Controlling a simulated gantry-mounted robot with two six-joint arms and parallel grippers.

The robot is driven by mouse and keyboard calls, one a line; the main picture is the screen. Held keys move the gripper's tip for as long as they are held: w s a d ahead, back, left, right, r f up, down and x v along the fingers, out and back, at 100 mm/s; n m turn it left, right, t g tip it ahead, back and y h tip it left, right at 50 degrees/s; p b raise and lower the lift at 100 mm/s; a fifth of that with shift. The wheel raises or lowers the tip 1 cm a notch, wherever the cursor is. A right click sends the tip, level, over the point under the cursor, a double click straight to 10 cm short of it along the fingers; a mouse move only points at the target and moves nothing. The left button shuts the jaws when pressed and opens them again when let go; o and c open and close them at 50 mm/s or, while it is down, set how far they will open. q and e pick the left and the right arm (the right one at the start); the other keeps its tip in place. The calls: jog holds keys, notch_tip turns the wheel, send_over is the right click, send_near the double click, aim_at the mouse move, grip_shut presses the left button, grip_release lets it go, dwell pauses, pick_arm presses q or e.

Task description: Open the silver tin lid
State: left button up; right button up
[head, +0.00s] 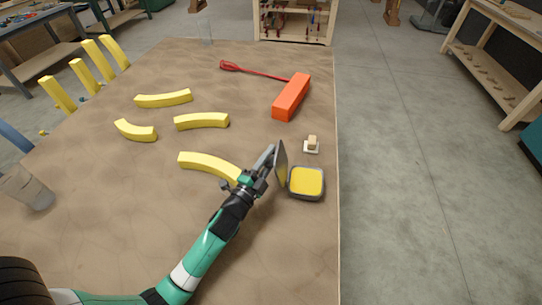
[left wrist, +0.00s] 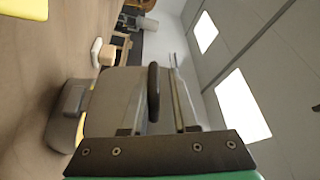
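The silver tin (head: 306,196) sits near the table's right edge, with yellow contents showing inside. Its grey lid (head: 281,160) stands up steeply at the tin's left side. In the left wrist view the lid (left wrist: 112,98) fills the middle, with the tin's body (left wrist: 64,128) at lower left. A dark rounded part (left wrist: 153,92) shows between my finger bases in that view. My left gripper (head: 268,156) is just left of the raised lid, its fingers apart; contact with the lid cannot be made out. My right gripper is not in view.
A small cream block on a white base (head: 312,145) stands behind the tin. An orange-red block (head: 291,97) and a red-handled tool (head: 250,72) lie farther back. Several yellow curved pieces, one (head: 207,165) near my gripper, lie left. A clear cup (head: 28,188) stands far left.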

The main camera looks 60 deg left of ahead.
pick_arm(q)
notch_tip(320, 180, up, 4)
jog(key=p, duration=0.3)
jog(key=shift+w+d+p, duration=0.1)
jog(key=shift+p, duration=0.2)
jog(key=o, duration=0.4)
jog(key=d+r+p, duration=0.1)
jog(key=r, duration=0.1)
jog(key=s+d+r+p, duration=0.1)
jog(key=r, duration=0.1)
jog(key=s+d+r+p, duration=0.1)
jog(key=shift+s+r, duration=0.2)
jog(key=shift+r, duration=0.2)
jog(key=v, duration=0.2)
jog(key=shift+s+d+r, duration=0.15)
jog(key=shift+s+r, duration=0.15)
jog(key=c, duration=0.4)
jog(key=s+d+r+b, duration=0.1)
jog(key=s+d+r, duration=0.2)
jog(key=s+d, duration=0.2)
jog(key=shift+s, duration=0.45)
